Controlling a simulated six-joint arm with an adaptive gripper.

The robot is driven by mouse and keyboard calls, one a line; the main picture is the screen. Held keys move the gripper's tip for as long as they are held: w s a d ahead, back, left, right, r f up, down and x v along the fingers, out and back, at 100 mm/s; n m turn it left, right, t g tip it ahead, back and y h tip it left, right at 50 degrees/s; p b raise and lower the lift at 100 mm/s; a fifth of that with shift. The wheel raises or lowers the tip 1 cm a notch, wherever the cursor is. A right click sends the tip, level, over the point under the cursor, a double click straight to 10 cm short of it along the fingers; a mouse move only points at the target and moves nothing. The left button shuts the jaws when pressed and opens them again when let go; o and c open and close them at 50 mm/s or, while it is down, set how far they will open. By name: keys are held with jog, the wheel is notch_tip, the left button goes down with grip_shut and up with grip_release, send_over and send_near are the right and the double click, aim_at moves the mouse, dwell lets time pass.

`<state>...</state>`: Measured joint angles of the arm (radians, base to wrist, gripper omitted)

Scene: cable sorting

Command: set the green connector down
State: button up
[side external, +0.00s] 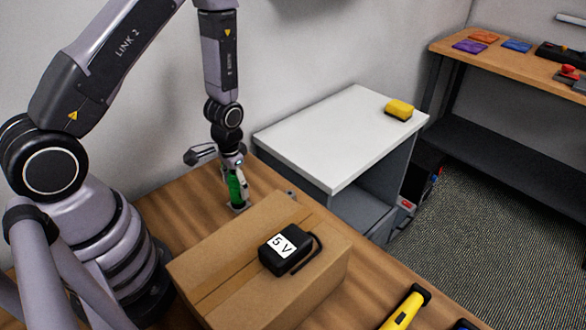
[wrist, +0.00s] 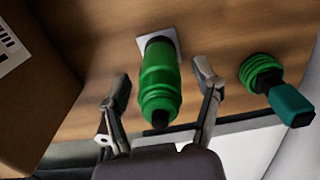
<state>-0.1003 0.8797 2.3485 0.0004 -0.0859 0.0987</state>
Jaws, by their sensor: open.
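The green connector (wrist: 160,82) is a ribbed green cylinder with dark ends. In the wrist view it stands between the two spread fingers of my gripper (wrist: 163,80), with a gap on each side. Its far end is at a small pale square plate (wrist: 168,40) on the wooden table. In the side external view the green connector (side external: 235,188) is upright below my gripper (side external: 238,181), close to the tabletop, partly hidden by the fingers. A second piece, ribbed green with a teal end (wrist: 290,105), lies to the right in the wrist view.
A cardboard box (side external: 218,262) stands close to my gripper, with a black 5 V adapter (side external: 285,248) on top. A white-topped cabinet (side external: 335,135) with a yellow block (side external: 399,110) is behind. A yellow-handled tool (side external: 402,312) lies at the front of the wooden table (side external: 182,205).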

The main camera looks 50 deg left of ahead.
notch_tip(320, 180, up, 12)
jog(key=shift+f, duration=0.25)
jog(key=s+d+r+t, duration=0.1)
jog(key=s+r+t, duration=0.1)
jog(key=s+r, duration=0.3)
jog(key=s+d+r+t, duration=0.1)
jog(key=s+r, duration=0.4)
jog(key=r, duration=0.6)
jog(key=s+d+r+t, duration=0.1)
jog(key=s+r, duration=0.3)
jog(key=r, duration=0.5)
jog(key=shift+s+t, duration=0.4)
jog(key=shift+t, duration=0.4)
jog(key=shift+o, duration=0.4)
